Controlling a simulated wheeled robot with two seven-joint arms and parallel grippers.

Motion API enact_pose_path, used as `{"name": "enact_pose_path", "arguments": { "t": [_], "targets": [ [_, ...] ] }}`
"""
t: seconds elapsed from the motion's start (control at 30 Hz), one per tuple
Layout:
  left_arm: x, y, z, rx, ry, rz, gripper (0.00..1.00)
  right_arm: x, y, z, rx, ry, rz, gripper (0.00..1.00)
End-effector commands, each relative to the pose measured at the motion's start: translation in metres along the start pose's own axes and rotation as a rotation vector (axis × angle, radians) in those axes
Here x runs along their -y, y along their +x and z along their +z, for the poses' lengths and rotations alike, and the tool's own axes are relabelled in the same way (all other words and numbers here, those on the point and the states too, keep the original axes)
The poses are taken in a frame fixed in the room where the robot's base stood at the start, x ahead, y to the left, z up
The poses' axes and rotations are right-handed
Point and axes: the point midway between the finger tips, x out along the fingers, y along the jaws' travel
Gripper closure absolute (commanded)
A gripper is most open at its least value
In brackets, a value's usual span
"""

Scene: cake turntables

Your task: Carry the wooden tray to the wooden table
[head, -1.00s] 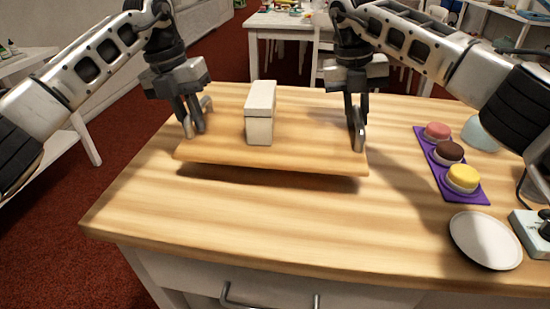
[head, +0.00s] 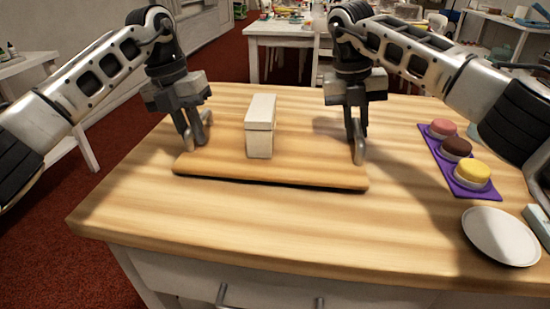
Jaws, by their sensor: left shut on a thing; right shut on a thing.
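The wooden tray (head: 215,164) is level over the wood-topped table (head: 270,225), very low. Only a thin dark shadow shows under its front edge, and I cannot tell whether it touches the tabletop. A white box with a lid (head: 260,138) stands upright near the middle of the tray. My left gripper (head: 198,137) is shut on the tray's left side, at a pale metal handle. My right gripper (head: 357,143) is shut on the tray's right side, at a similar handle.
A purple mat (head: 450,172) with pink, brown and yellow round cakes lies right of the tray. A white plate (head: 500,236) is at the front right. The tabletop in front of the tray is clear. A white table (head: 283,30) with clutter stands behind.

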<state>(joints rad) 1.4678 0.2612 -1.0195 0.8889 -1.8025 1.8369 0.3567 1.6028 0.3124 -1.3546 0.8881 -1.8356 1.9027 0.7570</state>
Motion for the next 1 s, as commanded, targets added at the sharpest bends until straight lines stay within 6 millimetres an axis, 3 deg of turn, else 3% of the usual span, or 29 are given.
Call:
{"name": "enact_pose_path", "arguments": {
  "t": [0.03, 0.1, 0.47, 0.57, 1.0],
  "targets": [
    [-0.004, 0.004, -0.001, -0.003, -0.003, 0.004, 0.82, 0.003, 0.005, 0.002, 0.001, 0.012, -0.005, 0.82],
    [-0.003, 0.001, -0.001, -0.003, -0.003, 0.004, 0.63, 0.003, 0.002, 0.002, 0.001, 0.011, -0.005, 0.63],
    [-0.001, -0.004, 0.000, 0.000, -0.001, 0.002, 0.63, 0.001, 0.001, 0.000, 0.000, 0.003, -0.001, 0.63],
    [-0.001, -0.016, 0.001, 0.003, -0.001, 0.003, 0.63, 0.000, 0.001, 0.000, 0.000, 0.002, -0.001, 0.63],
    [-0.001, -0.103, 0.000, 0.000, -0.003, 0.003, 0.63, 0.000, 0.001, 0.000, 0.000, 0.001, 0.000, 0.63]
  ]
}}
